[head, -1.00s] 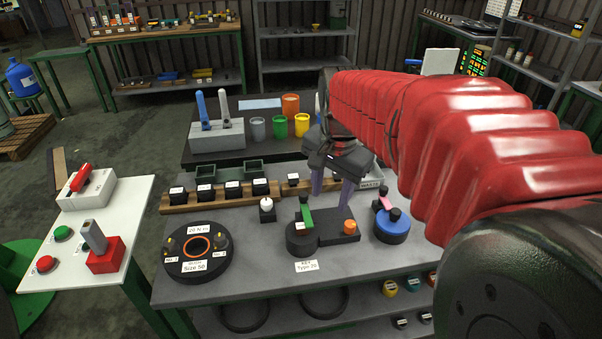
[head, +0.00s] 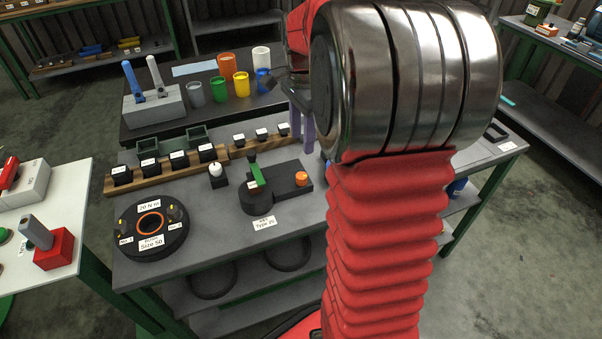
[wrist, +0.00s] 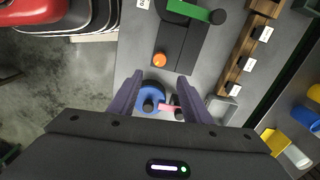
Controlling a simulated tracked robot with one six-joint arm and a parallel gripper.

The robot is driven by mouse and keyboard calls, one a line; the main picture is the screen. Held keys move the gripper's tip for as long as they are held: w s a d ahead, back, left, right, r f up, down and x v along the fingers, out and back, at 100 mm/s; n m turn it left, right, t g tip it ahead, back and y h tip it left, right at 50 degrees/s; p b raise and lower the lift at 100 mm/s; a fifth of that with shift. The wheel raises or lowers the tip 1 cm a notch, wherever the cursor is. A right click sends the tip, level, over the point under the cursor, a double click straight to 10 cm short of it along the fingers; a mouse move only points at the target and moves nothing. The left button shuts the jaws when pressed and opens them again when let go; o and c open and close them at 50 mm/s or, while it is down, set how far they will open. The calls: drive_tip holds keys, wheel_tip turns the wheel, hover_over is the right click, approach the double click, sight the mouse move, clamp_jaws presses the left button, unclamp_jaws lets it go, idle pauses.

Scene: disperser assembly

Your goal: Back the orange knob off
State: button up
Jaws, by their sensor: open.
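The orange knob (head: 301,178) is a small round cap on the right end of a dark block (head: 287,181) that carries a green lever (head: 257,175). In the wrist view the orange knob (wrist: 159,60) shows just beyond the fingertips. My gripper (head: 302,125) is open and empty, with its purple fingers pointing down beyond the knob in the head view. In the wrist view my gripper (wrist: 159,77) has a blue round device (wrist: 153,96) with a pink lever (wrist: 167,107) between its fingers. I cannot tell the finger height above it. The knob is apart from both fingers.
A black disc fixture (head: 151,226) stands at the front left of the bench. A wooden rack (head: 160,172) with labelled black blocks runs behind. Coloured cups (head: 219,88) stand farther back. My arm hides the bench's right part in the head view.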

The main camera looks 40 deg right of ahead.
sight(302, 175)
wheel_tip(302, 175, down, 14)
drive_tip(key=shift+r, duration=0.1)
idle(0.5)
drive_tip(key=c, duration=1)
